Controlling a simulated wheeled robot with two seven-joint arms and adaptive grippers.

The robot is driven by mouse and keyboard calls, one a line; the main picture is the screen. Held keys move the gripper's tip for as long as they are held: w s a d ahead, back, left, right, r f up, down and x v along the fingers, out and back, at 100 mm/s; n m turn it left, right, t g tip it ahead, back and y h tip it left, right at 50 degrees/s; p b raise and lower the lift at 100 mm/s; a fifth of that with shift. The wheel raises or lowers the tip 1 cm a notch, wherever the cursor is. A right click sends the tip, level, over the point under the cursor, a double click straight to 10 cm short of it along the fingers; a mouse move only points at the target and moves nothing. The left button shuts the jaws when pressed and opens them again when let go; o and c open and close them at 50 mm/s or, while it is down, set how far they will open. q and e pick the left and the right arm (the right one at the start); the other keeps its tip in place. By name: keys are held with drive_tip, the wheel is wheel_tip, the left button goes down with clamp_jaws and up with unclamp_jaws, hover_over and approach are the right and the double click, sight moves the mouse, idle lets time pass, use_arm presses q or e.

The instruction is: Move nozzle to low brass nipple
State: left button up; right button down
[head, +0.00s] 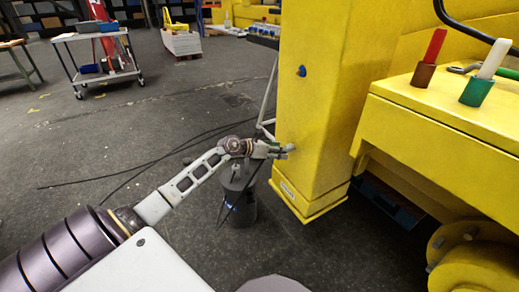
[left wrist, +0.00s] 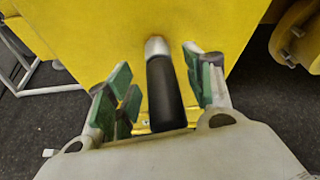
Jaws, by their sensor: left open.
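My left gripper (head: 284,150) is open beside the lower part of the yellow boom column (head: 310,120). In the left wrist view, its green-padded fingers stand apart on either side of a black nozzle (left wrist: 166,95) with a silver tip. The nozzle points toward the yellow surface. Its tip is at or very near that surface; I cannot tell whether it touches. The fingers do not appear to grip the nozzle. No brass nipple can be made out; the nozzle tip covers that spot in the wrist view. My right gripper is not in view.
A blue fitting (head: 301,71) sits higher on the column. A yellow ledge (head: 450,110) at right holds a red-and-brown piece (head: 430,58) and a white-and-green piece (head: 485,75). A trolley (head: 100,65) stands far left.

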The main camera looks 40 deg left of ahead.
use_arm(q)
drive_tip(key=v, duration=1)
drive_tip(key=shift+s, duration=0.25)
idle(0.4)
drive_tip(key=shift+a+r, duration=0.15)
drive_tip(key=shift+r, duration=0.05)
idle(0.3)
